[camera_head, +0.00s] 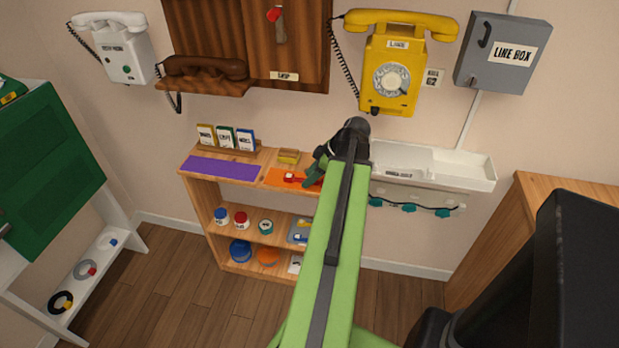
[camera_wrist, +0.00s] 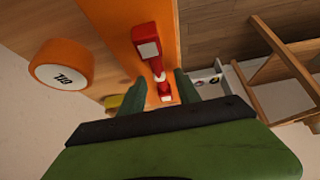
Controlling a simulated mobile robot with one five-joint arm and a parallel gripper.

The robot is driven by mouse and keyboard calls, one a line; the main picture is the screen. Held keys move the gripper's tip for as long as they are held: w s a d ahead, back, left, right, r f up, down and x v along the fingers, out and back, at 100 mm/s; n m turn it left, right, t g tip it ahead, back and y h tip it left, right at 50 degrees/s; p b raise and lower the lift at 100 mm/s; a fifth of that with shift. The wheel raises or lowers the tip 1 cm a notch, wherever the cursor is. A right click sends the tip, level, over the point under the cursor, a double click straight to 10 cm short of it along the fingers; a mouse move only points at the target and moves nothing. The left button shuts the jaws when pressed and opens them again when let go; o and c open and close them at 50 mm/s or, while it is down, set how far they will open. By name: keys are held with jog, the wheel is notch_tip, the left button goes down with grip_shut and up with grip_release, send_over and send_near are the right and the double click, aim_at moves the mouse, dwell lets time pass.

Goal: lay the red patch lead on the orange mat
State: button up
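The red patch lead (camera_head: 291,178) lies on the orange mat (camera_head: 275,173) on the shelf's top board. In the wrist view, the lead (camera_wrist: 147,46) shows a larger red end with a white face and a smaller red end nearer my gripper. It rests over the orange strip of the mat (camera_wrist: 118,25). My gripper (camera_head: 316,172) is at the mat's right part, partly hidden by my arm. In the wrist view, my gripper's green fingers (camera_wrist: 162,88) stand apart on either side of the smaller red end, with gaps showing.
A purple mat (camera_head: 222,168) lies left of the orange one, and a small yellow block (camera_head: 289,156) stands behind it. A white tray (camera_head: 450,168) is to the right. An orange tub (camera_wrist: 62,66) with a lettered white face shows in the wrist view.

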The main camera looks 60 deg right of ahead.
jog(key=shift+r, duration=0.1)
jog(key=shift+r+p, duration=0.4)
jog(key=shift+p, duration=0.05)
notch_tip(320, 180, up, 4)
jog(key=p, duration=0.3)
jog(key=shift+f+p, duration=0.15)
jog(key=shift+p, duration=0.2)
jog(key=s+r+p, duration=0.6)
jog(key=s, duration=0.5)
jog(key=shift+s+d+r, duration=0.15)
jog(key=shift+s+d, duration=0.15)
jog(key=shift+s, duration=0.05)
jog(key=shift+w, duration=0.1)
